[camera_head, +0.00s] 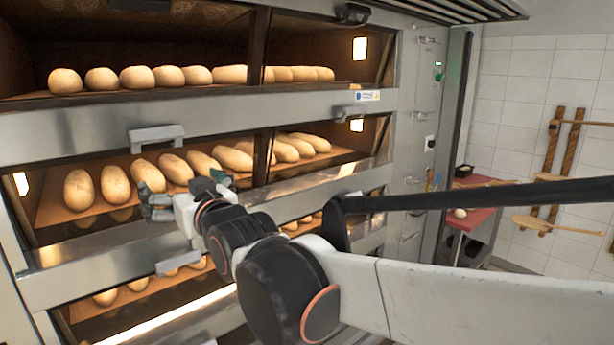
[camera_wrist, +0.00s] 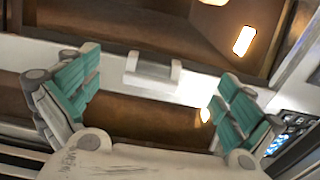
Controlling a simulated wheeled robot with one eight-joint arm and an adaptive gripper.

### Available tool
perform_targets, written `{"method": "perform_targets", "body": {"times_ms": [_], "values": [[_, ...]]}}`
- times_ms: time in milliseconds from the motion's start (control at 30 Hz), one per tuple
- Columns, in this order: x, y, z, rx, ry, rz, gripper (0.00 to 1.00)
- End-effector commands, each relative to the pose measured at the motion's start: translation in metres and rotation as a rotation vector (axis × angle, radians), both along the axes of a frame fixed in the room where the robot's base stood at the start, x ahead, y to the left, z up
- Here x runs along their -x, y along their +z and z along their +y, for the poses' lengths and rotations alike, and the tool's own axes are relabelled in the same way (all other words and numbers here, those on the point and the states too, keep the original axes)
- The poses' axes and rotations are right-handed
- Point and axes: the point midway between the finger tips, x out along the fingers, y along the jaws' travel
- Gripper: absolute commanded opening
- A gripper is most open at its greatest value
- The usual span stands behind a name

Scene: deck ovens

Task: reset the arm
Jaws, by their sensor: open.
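My gripper (camera_head: 183,192) is stretched out in front of the deck oven (camera_head: 75,255) in the head view, near the middle deck. In the wrist view its two green-padded fingers (camera_wrist: 155,105) stand wide apart with nothing between them. Beyond the fingers lies a pale oven front bar with a grey handle (camera_wrist: 153,72). I cannot tell whether the fingers touch the oven. My arm reaches in from the right of the head view.
Loaves fill the upper deck (camera_head: 137,77), the middle deck (camera_head: 175,168) and the lower deck. Handles (camera_head: 156,137) stick out from the oven front. A red table (camera_head: 470,215) and wall-hung wooden peels (camera_head: 545,224) are at the right.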

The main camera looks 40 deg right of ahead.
Motion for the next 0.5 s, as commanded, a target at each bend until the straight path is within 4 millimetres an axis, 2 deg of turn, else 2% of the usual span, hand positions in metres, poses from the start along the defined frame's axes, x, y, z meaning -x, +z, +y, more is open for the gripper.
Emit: {"method": "perform_targets", "body": {"times_ms": [33, 200, 400, 500], "values": [[0.015, -0.04, 0.0, 0.0, -0.001, 0.089, 1.0], [0.067, -0.145, 0.0, 0.0, 0.0, 0.385, 1.0], [0.142, -0.253, 0.0, 0.0, 0.0, 0.702, 1.0], [0.174, -0.29, 0.0, 0.0, 0.0, 0.824, 1.0]]}}
